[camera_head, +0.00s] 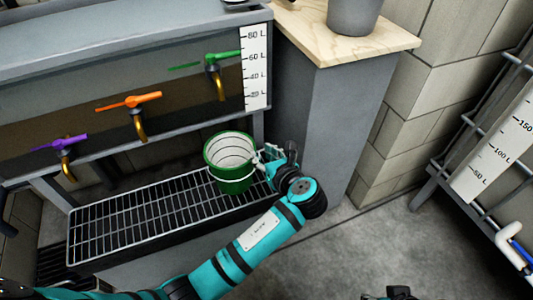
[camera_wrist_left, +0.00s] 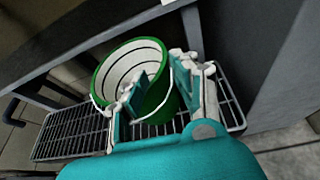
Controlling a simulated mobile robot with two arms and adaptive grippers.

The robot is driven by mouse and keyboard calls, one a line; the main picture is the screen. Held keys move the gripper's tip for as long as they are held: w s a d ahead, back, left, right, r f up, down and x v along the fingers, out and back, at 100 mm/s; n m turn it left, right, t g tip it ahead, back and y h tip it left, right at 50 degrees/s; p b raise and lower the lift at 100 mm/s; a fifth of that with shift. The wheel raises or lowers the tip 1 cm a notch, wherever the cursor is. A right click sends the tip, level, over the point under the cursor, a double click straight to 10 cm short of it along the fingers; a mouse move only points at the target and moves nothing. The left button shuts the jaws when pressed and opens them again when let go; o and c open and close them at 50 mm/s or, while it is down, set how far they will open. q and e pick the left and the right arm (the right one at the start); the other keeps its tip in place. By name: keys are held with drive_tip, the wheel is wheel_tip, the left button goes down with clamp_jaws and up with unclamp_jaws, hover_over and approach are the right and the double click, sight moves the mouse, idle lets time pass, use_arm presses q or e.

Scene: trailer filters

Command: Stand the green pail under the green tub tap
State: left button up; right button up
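The green pail (camera_head: 231,160), white inside with a wire handle, stands upright on the metal grate (camera_head: 140,217), near its right end. The green tub tap (camera_head: 214,72), with a brass spout, is on the tub wall above and slightly left of the pail in the head view. My left gripper (camera_head: 272,158) is at the pail's right side. In the left wrist view its fingers (camera_wrist_left: 162,95) are apart, with the pail (camera_wrist_left: 140,75) beyond and between them; I cannot tell whether they touch it. A dark piece at the head view's bottom edge may be my right gripper (camera_head: 396,294), mostly cut off.
An orange tap (camera_head: 132,103) and a purple tap (camera_head: 62,143) are farther left on the tub. A grey cabinet (camera_head: 318,125) with a wooden top stands close right of the grate. A rack with a scale (camera_head: 497,150) is at far right. Open floor (camera_head: 370,240) lies between.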

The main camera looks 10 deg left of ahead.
use_arm(q)
drive_tip(key=s+a+f+n+g+h, duration=0.25)
drive_tip(key=s+f+n, duration=0.25)
drive_tip(key=s+n, duration=0.3)
drive_tip(key=s+a+f+n+g+h, duration=0.25)
drive_tip(key=s+a+f+n, duration=0.2)
drive_tip(key=s+n, duration=0.35)
drive_tip(key=s+a+n+g+h, duration=0.1)
drive_tip(key=s+n, duration=0.4)
drive_tip(key=s, duration=0.1)
drive_tip(key=s+a+r+n+g+h, duration=0.1)
drive_tip(key=s+n+h, duration=0.1)
drive_tip(key=s+n, duration=0.4)
drive_tip(key=shift+s+a+r+n+h, duration=0.3)
drive_tip(key=shift+s+a, duration=0.1)
drive_tip(key=shift+s, duration=0.2)
